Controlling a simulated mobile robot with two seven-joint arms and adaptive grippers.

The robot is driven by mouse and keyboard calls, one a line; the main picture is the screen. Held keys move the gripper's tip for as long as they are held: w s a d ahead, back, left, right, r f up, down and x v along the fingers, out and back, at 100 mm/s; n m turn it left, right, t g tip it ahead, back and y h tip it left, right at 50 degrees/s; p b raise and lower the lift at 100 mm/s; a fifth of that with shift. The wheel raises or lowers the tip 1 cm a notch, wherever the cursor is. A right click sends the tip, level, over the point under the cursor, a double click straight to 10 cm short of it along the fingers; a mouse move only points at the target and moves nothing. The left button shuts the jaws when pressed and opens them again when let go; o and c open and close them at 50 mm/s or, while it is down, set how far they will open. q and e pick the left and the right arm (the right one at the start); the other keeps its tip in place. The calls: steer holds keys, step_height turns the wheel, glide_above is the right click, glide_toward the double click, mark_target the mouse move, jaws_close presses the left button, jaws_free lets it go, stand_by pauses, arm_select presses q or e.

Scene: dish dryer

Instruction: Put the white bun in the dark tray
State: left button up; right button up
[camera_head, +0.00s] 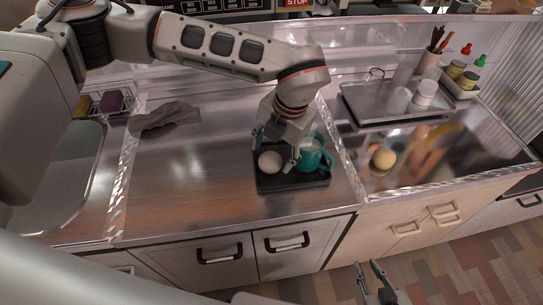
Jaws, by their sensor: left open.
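The white bun (270,162) sits in the left part of the dark tray (292,187) on the wooden-looking counter. My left gripper (274,155) reaches down over the tray from behind. It is open, with its fingers near the bun; I cannot tell whether they touch it. A teal mug (316,158) stands in the same tray to the right of the bun, close to the gripper. My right gripper (373,282) is low at the bottom edge, over the floor in front of the cabinets. Its two fingers are apart and empty.
A tan bun (383,159) lies on the shiny surface to the right. Behind it, a metal tray (385,111) holds white cups. Bottles and a utensil holder stand at the back right. A grey cloth (165,117) lies at the left.

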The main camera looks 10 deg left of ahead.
mark_target(280, 165)
arm_select(q)
steer(key=v, duration=0.9)
steer(key=shift+r, duration=0.25)
steer(key=shift+d, duration=0.1)
